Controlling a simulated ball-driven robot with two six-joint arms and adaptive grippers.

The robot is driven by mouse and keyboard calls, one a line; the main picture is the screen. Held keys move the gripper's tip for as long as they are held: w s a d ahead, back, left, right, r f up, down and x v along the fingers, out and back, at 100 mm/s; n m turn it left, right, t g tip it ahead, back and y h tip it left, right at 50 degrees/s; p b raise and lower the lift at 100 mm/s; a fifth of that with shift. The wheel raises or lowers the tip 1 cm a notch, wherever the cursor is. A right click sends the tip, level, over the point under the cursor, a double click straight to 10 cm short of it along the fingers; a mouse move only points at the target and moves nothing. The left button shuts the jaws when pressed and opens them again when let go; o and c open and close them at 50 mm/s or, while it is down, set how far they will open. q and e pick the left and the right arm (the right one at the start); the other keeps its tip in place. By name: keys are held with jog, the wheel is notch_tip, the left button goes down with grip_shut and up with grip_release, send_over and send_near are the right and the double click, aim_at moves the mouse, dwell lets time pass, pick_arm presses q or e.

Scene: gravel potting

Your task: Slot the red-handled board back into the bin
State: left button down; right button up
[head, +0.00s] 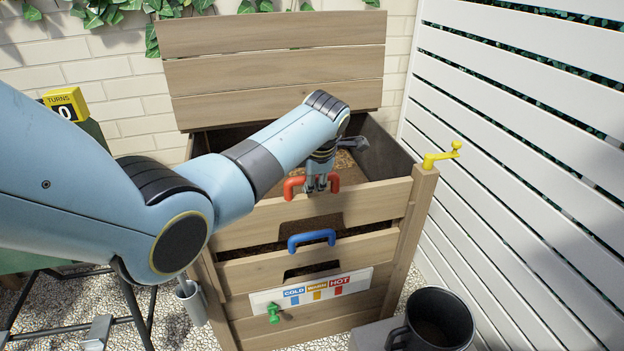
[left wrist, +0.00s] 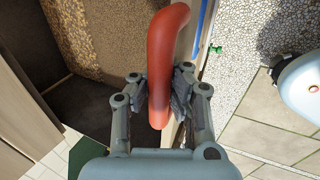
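The wooden bin (head: 421,225) stands open in the middle of the head view, with dark brown material inside. The red-handled board (head: 375,203) is at the top of its front, between the corner posts, and its lower edge has a notch. I cannot tell whether it is fully seated. My left gripper (head: 317,184) reaches down over the bin to the red handle (head: 292,188). In the left wrist view the gripper (left wrist: 166,88) has a finger on each side of the red handle (left wrist: 160,60), apparently pressed against it. My right gripper is not in view.
Below is a blue-handled board (head: 360,250), then a COLD/WARM/HOT strip (head: 312,290) and a green tap (head: 273,313). The lid (head: 275,70) stands raised behind. A yellow crank (head: 440,156) tops the right post. A dark mug (head: 440,320) stands front right. A white slatted fence (head: 520,130) bounds the right.

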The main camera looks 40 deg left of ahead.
aim_at(313, 196)
pick_arm(q)
jog(key=shift+w+f+b, duration=0.1)
jog(key=shift+f+b, duration=0.6)
jog(key=shift+f, duration=0.5)
jog(key=shift+f+b, duration=0.9)
jog(key=shift+f, duration=0.45)
jog(key=c, duration=0.9)
grip_release()
jog(key=shift+o, duration=0.2)
